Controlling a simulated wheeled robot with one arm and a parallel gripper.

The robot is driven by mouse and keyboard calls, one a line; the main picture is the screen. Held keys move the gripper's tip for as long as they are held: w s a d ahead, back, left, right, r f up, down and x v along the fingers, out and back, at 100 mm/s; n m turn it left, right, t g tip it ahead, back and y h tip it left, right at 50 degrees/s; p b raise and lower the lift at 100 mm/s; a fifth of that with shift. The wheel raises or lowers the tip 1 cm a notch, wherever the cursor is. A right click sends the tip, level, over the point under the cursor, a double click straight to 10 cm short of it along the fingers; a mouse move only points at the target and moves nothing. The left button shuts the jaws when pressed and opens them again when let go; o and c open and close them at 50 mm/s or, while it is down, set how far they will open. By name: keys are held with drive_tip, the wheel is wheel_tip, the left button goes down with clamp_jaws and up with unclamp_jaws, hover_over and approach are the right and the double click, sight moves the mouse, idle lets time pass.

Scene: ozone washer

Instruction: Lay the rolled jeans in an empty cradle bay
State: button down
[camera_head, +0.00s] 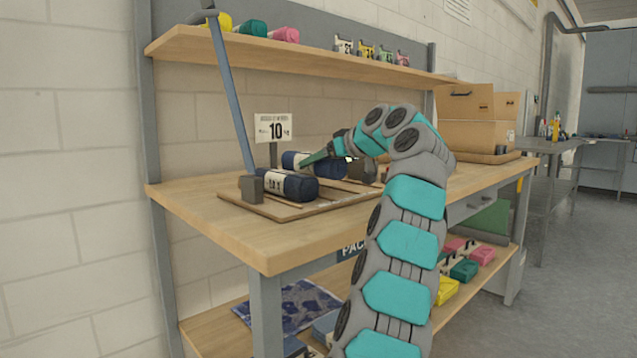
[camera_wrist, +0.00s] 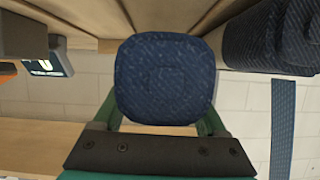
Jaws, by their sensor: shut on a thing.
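My gripper (camera_head: 316,158) is shut on a dark blue rolled jeans (camera_head: 292,160) at the wooden cradle (camera_head: 246,206) on the bench. In the wrist view the held roll (camera_wrist: 165,80) is seen end-on, between the green fingers (camera_wrist: 158,122). It is low over the cradle's far part; I cannot tell whether it touches the wood. A second dark blue roll (camera_head: 287,185) with a white-marked band lies in the cradle's near part. It also shows at the right of the wrist view (camera_wrist: 270,40). My gripper hides part of the cradle.
A grey post (camera_head: 230,90) leans up from a dark block beside the near roll. A sign reading 10 (camera_head: 275,128) stands behind the cradle. A dark grey object (camera_head: 362,170) sits right of the held roll. Cardboard boxes (camera_head: 470,120) stand farther right. A shelf (camera_head: 300,55) runs above.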

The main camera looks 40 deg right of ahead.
sight(341, 165)
wheel_tip(341, 165, down, 2)
drive_tip(key=shift+a+f+b, duration=0.15)
drive_tip(key=shift+f+b, duration=0.05)
drive_tip(key=shift+b, duration=0.8)
drive_tip(key=shift+f, duration=0.5)
drive_tip(key=shift+f+b, duration=0.15)
drive_tip(key=shift+b, duration=0.2)
unclamp_jaws()
drive_tip(key=shift+r, duration=0.2)
drive_tip(key=v, duration=1.2)
drive_tip(key=shift+f, duration=0.1)
